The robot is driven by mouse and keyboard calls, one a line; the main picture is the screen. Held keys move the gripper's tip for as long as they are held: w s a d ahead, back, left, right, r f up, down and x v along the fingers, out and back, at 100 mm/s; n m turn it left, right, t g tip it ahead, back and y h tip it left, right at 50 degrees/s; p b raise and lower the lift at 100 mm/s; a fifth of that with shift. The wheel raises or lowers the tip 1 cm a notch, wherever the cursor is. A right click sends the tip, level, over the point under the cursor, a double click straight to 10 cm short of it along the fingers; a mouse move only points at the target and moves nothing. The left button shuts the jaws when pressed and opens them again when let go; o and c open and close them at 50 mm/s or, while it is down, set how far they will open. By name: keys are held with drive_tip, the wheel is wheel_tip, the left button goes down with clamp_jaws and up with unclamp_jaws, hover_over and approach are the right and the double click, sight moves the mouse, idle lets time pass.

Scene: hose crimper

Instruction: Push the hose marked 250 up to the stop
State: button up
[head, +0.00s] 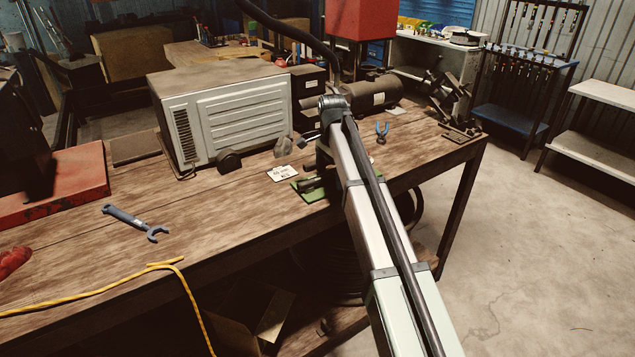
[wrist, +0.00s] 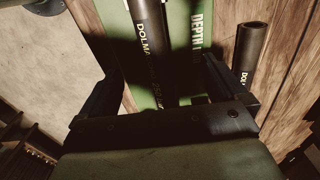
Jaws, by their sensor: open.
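In the wrist view a dark hose (wrist: 150,35) with pale lettering, seemingly ending in 250, runs down between the fingers of my gripper (wrist: 160,78). The fingers are open, one on each side, with gaps between them and the hose. The hose's lower end is in shadow and partly hidden by the gripper body. Under it is a green board (wrist: 200,50) lettered DEPTH. In the head view the green board (head: 314,193) lies near the bench's front edge, mostly hidden by my arm. I cannot make out the stop.
A second dark hose (wrist: 250,50) with an open end lies right of the green board in the wrist view.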

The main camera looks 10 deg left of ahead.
drive_tip(key=shift+r, duration=0.15)
drive_tip(key=shift+r, duration=4.35)
drive_tip(key=s+d+f+m+g+y, duration=0.1)
drive_tip(key=s+d+f+m, duration=0.1)
drive_tip(key=s+d+f, duration=0.9)
drive_tip(key=s+d+f+n+g, duration=0.1)
drive_tip(key=s+d+f+n, duration=0.2)
drive_tip(key=f, duration=0.8)
drive_tip(key=s+d+f+g, duration=0.1)
drive_tip(key=s+d+f, duration=0.35)
drive_tip(key=f, duration=0.65)
drive_tip(key=s+d+f+n+g, duration=0.1)
drive_tip(key=s+d+f+n, duration=0.3)
drive_tip(key=f, duration=0.7)
drive_tip(key=s+d+f+n+g, duration=0.1)
drive_tip(key=s+d+f, duration=0.1)
drive_tip(key=s+f, duration=0.5)
drive_tip(key=s+d+f+n+g, duration=0.1)
drive_tip(key=s+f, duration=0.5)
drive_tip(key=s, duration=0.8)
drive_tip(key=s+d+f+n+h, duration=0.1)
drive_tip(key=s+d+f+n, duration=0.1)
drive_tip(key=s+d+f, duration=0.2)
drive_tip(key=s+f, duration=0.3)
drive_tip(key=s, duration=0.4)
drive_tip(key=shift+s+d+f+n+g, duration=0.3)
drive_tip(key=shift+s+d+g, duration=0.05)
drive_tip(key=shift+d+g, duration=0.05)
